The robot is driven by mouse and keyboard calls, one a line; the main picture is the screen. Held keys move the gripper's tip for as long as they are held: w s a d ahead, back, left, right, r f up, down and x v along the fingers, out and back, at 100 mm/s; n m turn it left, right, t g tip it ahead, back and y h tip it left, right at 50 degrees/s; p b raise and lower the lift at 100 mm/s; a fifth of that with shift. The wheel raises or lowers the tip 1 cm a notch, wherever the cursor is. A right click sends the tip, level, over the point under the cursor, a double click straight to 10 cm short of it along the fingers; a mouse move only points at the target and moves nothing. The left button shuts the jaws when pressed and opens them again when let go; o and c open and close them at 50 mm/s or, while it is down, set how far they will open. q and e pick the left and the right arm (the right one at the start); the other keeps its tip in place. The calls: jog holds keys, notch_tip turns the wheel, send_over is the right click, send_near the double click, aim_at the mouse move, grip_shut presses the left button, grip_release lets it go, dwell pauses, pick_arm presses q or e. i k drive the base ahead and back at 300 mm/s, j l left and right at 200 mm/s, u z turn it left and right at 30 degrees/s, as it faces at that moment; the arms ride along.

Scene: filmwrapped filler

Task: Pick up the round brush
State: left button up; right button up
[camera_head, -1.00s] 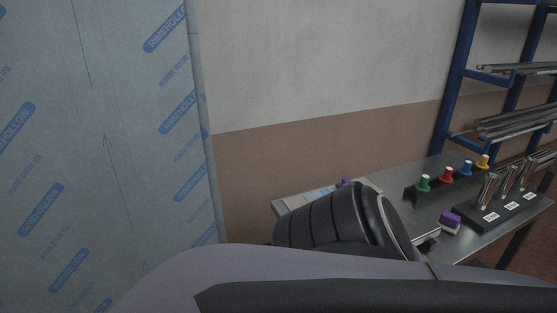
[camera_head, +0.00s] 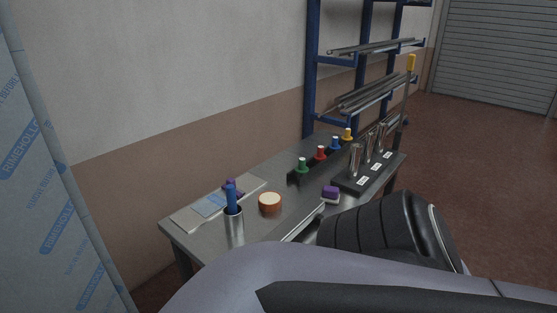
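A round, squat piece with an orange-brown side and a pale top (camera_head: 270,202) sits on the grey metal table (camera_head: 285,222); it may be the round brush, but I cannot tell for sure. A small purple and white block (camera_head: 330,194) lies to its right. A metal cup (camera_head: 234,226) with a blue handle (camera_head: 231,197) standing in it is to its left. My own arm covers the bottom of the view and hides the table's near right part. Neither gripper shows.
Green, red, blue and yellow knobbed pieces (camera_head: 320,154) stand in a row at the table's back. Metal cylinders stand on a labelled dark base (camera_head: 369,178). A blue rack (camera_head: 312,70) holds rods behind. Open floor (camera_head: 480,170) lies right.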

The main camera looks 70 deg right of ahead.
aim_at(231, 190)
jog(key=z, duration=1.25)
